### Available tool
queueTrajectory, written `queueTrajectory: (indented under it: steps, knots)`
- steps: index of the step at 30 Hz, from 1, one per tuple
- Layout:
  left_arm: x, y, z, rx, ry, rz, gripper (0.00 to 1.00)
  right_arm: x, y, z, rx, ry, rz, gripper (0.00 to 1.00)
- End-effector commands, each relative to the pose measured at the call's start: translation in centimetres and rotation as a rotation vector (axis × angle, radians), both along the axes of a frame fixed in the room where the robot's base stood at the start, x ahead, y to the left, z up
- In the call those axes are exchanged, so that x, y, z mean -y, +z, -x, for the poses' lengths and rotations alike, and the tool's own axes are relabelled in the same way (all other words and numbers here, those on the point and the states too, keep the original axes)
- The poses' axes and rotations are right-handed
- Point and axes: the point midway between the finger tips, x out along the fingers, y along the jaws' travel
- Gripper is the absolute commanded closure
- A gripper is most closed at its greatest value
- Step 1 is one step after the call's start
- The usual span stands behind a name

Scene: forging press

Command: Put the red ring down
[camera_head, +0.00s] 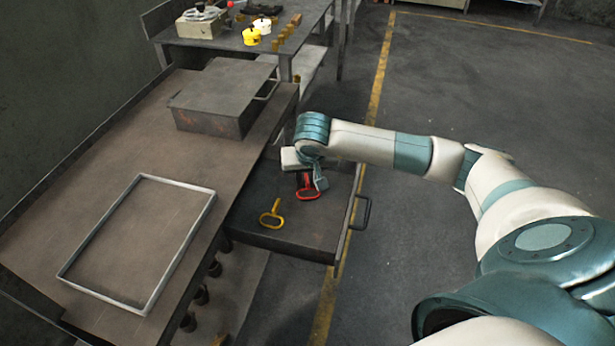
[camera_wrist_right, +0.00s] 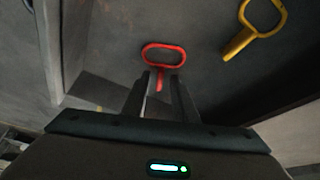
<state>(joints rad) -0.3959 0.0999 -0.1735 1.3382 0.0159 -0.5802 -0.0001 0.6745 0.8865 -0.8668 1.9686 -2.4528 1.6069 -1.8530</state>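The red ring (camera_head: 307,193), a loop with a short stem, is inside the open drawer (camera_head: 250,228) under my right gripper (camera_head: 313,180). In the right wrist view the red ring (camera_wrist_right: 164,55) has its loop ahead of the fingertips. Its stem lies between the two fingers of my right gripper (camera_wrist_right: 161,80). I cannot tell whether the fingers press on the stem. The ring looks at or very near the drawer floor. A yellow ring (camera_head: 271,220) of the same shape lies in the drawer, nearer the front, apart from the red one. My left gripper is not in view.
The drawer's handle (camera_head: 364,210) is on its right side. The workbench (camera_head: 110,195) to the left holds a rectangular frame (camera_head: 150,178) and a metal box (camera_head: 215,105). Floor to the right is open.

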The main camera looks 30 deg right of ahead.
Motion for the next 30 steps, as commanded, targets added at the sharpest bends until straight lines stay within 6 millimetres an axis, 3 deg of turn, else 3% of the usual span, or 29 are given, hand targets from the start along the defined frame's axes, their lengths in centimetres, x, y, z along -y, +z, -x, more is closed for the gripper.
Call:
queueTrajectory:
  steps: [6,18,24,30]
  knots:
    - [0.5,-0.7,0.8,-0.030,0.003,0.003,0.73,-0.5,2.9,0.9,0.005,0.003,0.000,0.74]
    - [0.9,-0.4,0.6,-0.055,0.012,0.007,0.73,-1.7,9.2,3.2,0.005,0.001,-0.001,0.74]
    - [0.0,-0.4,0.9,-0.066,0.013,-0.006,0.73,-2.0,10.7,3.8,0.003,0.001,-0.001,0.74]
    - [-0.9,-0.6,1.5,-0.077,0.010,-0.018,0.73,-2.0,10.9,4.0,0.001,0.000,0.000,0.74]
